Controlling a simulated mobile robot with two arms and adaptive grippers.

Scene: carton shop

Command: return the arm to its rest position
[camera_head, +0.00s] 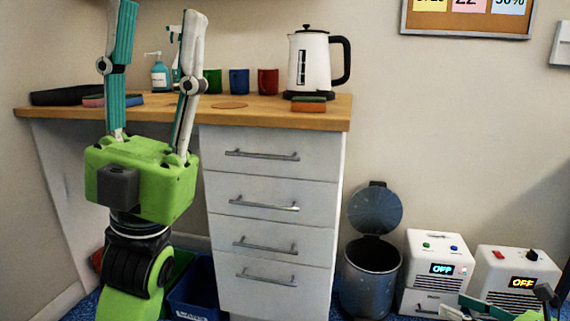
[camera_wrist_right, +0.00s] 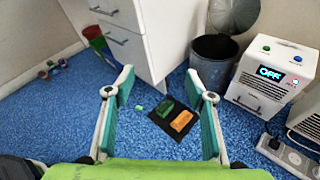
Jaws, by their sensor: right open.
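My left gripper (camera_head: 160,20) points up at the left of the head view, in front of the wooden counter. Its two fingers stand well apart with nothing held between them. My right gripper (camera_wrist_right: 160,84) shows in the right wrist view with its fingers spread and nothing between them.
The counter (camera_head: 240,115) holds a kettle (camera_head: 314,62), a red mug (camera_head: 268,82), a blue mug (camera_head: 239,81) and a sponge (camera_head: 308,104). An open bin (camera_head: 372,280) stands right of the drawers (camera_head: 265,210). Two white devices (camera_head: 434,262) reading OFF stand on the right.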

